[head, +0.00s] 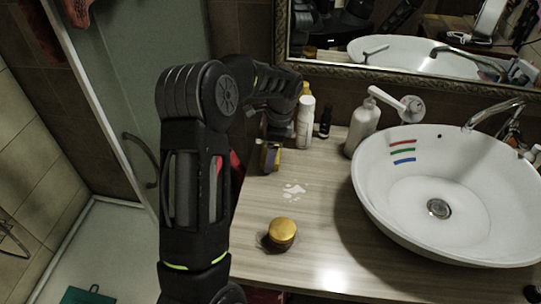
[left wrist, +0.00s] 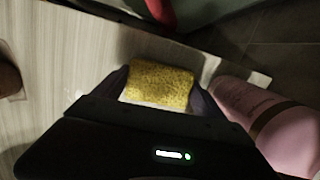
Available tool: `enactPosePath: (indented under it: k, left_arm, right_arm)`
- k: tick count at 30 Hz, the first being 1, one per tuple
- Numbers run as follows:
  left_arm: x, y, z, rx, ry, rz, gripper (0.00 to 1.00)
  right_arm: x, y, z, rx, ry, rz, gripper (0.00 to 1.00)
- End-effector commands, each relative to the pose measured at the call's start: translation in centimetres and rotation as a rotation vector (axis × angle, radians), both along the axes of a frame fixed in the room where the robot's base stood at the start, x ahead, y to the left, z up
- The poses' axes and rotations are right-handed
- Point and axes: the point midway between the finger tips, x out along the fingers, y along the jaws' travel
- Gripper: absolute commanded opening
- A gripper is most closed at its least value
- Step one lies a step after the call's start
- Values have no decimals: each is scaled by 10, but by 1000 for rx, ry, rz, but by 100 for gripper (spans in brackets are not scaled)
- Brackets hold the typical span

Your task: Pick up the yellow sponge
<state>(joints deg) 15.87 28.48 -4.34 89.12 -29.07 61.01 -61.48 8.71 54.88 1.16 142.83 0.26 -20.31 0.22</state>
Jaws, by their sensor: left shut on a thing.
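The yellow sponge (left wrist: 160,84) sits between the two fingers of my left gripper (left wrist: 162,92) in the left wrist view. The fingers touch it on both sides, and the gripper is shut on it. In the head view only a small yellow part of the sponge (head: 277,161) shows below my left gripper (head: 270,150), near the left edge of the wooden counter (head: 325,225). Whether the sponge touches the counter I cannot tell. My right gripper is not in view.
A white bottle (head: 305,122), a small dark bottle (head: 325,122) and a pump dispenser (head: 363,128) stand close right of the gripper. A white basin (head: 372,200) with colored stripes fills the right. A gold-lidded jar (head: 282,233) stands in front. A mirror (head: 400,95) hangs behind.

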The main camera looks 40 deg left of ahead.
Motion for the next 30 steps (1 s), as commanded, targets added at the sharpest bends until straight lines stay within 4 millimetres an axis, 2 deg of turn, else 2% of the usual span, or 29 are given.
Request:
enactPosePath:
  k: [1,12,22,26,30]
  left_arm:
    - [0,0,0,0,0,0,72]
    - [0,0,0,0,0,0,44]
    - [1,0,7,1,-2,0,44]
    - [1,0,23,1,-4,0,44]
    - [1,0,51,0,-6,0,44]
  right_arm:
    - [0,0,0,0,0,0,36]
    - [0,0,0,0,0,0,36]
    - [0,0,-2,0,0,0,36]
    - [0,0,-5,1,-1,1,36]
    - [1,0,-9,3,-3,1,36]
